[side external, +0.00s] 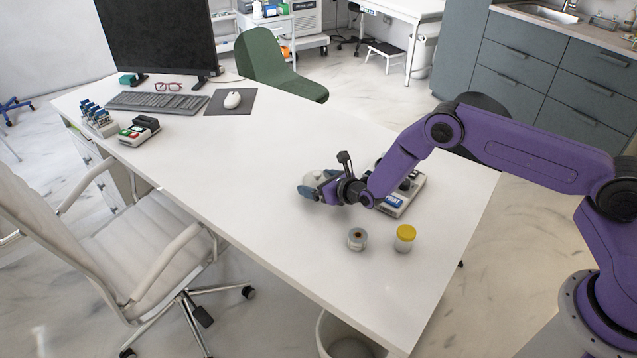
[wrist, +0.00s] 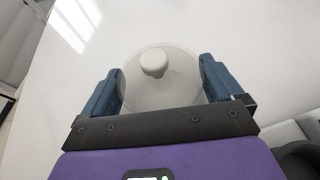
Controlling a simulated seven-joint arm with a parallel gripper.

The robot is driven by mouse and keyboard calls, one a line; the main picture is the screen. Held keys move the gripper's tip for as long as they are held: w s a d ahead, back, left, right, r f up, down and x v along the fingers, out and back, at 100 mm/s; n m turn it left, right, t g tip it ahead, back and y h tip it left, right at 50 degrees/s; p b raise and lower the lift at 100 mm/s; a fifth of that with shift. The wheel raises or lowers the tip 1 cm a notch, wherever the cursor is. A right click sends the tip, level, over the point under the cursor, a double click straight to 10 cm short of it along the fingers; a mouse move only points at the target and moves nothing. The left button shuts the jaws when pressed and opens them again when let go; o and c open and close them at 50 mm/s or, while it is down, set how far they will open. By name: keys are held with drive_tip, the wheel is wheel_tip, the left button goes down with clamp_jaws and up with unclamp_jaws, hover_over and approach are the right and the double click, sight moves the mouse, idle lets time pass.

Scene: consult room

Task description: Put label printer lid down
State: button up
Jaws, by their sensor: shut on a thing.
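My gripper (side external: 318,187) is low over the white desk (side external: 265,215), with its blue fingers on either side of a pale round lid (side external: 313,178). In the wrist view my gripper (wrist: 160,80) is shut on this lid (wrist: 165,95), which looks translucent and has a white round knob. I cannot tell whether the lid touches the desk. A pale device with a blue label (side external: 393,201), possibly the label printer, sits to the right and is partly hidden by my wrist.
A small round container (side external: 357,239) and a yellow-capped jar (side external: 405,238) stand near the desk's front right. A monitor, keyboard (side external: 157,102), mouse (side external: 232,100) and a small device (side external: 139,131) are at the far left. The desk left of my gripper is clear.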

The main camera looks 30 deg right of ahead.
drive_tip(key=shift+f, duration=0.1)
drive_tip(key=o, duration=0.8)
drive_tip(key=shift+c, duration=0.2)
drive_tip(key=shift+s+r, duration=0.2)
drive_tip(key=shift+r, duration=0.05)
drive_tip(key=v, duration=1.1)
drive_tip(key=shift+s+d, duration=0.1)
drive_tip(key=shift+s, duration=0.2)
drive_tip(key=shift+r, duration=0.1)
